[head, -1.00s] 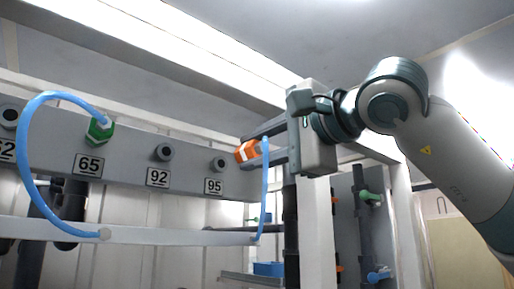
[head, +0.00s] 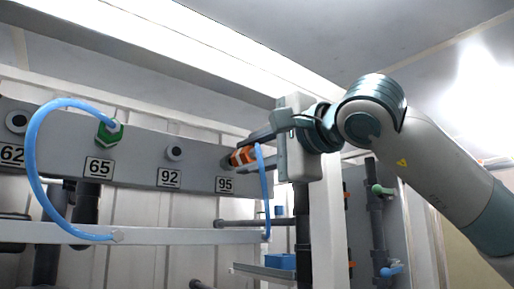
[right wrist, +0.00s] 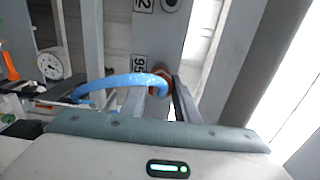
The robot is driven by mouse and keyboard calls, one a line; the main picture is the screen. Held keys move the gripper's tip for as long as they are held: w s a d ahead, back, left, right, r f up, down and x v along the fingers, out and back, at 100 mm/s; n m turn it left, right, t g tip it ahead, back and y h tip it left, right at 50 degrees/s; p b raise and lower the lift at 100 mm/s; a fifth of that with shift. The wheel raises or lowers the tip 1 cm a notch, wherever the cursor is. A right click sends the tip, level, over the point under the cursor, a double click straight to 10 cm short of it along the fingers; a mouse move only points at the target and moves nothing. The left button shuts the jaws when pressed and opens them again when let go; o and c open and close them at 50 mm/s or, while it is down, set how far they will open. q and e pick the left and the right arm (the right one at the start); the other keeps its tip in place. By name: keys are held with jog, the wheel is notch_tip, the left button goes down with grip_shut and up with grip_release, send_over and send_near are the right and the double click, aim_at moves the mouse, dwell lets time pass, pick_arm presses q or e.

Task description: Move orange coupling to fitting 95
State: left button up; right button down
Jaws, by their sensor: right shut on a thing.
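The orange coupling (head: 243,156) has white bands and a blue hose (head: 265,195) hanging from it. My right gripper (head: 251,152) is shut on the coupling and holds it right at fitting 95 (head: 226,163), above the label "95" (head: 225,185). The coupling covers most of that fitting, so I cannot tell whether it is seated. In the right wrist view, a little of the orange coupling (right wrist: 163,75) shows between the fingers beside the "95" label (right wrist: 138,66). My left gripper is not in view.
On the same grey panel, fitting 92 (head: 174,154) is bare. A green coupling (head: 109,132) with a looped blue hose sits on fitting 65. A pale rail (head: 170,237) runs below the panel. A gauge (right wrist: 53,66) shows in the right wrist view.

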jog(key=shift+w+a, duration=0.35)
jog(key=shift+b, duration=0.5)
dwell(2.3)
jog(key=shift+w+a, duration=0.3)
jog(key=shift+w, duration=0.15)
dwell(0.7)
jog(key=c, duration=1.3)
grip_release()
